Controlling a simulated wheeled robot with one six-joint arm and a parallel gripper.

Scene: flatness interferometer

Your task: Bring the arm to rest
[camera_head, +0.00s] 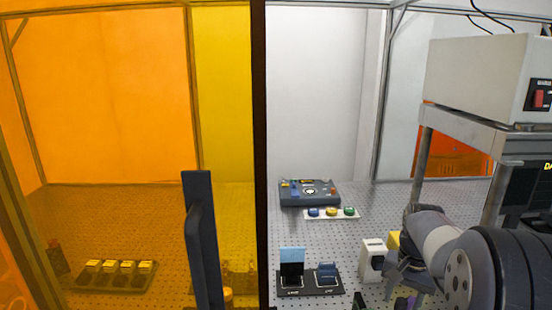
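My arm (437,247) reaches in from the lower right, with a large dark joint close to the camera. My gripper (404,284) is at its far end, low over the perforated table (375,215), beside a small white box (372,259) and a yellow block (394,241). The arm and the gripper's own body partly hide the gripper. I cannot tell whether its fingers are apart or closed, or whether they hold anything. A small purple item (405,303) shows below it at the bottom edge.
A dark two-place holder (310,290) stands left of the white box. Behind are a grey console (310,193) and a strip with three buttons (332,213). An orange panel (110,100) with a dark handle (203,240) covers the left. A shelf bearing a pale instrument (480,75) stands right.

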